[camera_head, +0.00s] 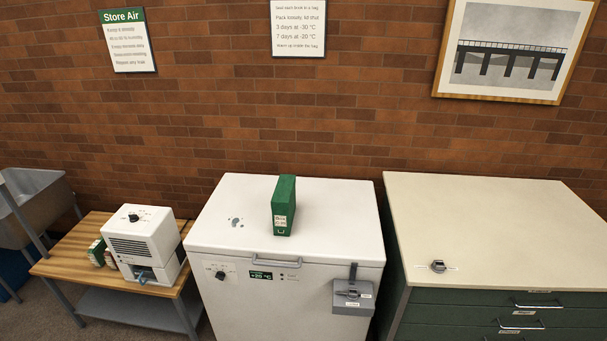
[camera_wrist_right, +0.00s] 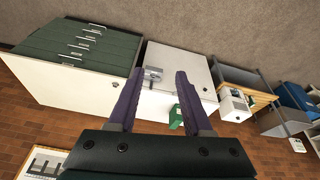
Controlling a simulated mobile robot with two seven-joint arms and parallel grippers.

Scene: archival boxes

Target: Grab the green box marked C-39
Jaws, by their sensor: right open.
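My right gripper (camera_wrist_right: 157,77) is open and empty, with dark purple fingers, apart from the box. It does not show in the head view. My left gripper is in neither view.
A wooden table (camera_head: 95,232) at left holds a white machine (camera_head: 143,243) and small green boxes (camera_head: 97,252). A cabinet with green drawers (camera_head: 490,225) stands right of the freezer. A grey latch box (camera_head: 352,296) hangs on the freezer front. A brick wall is behind.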

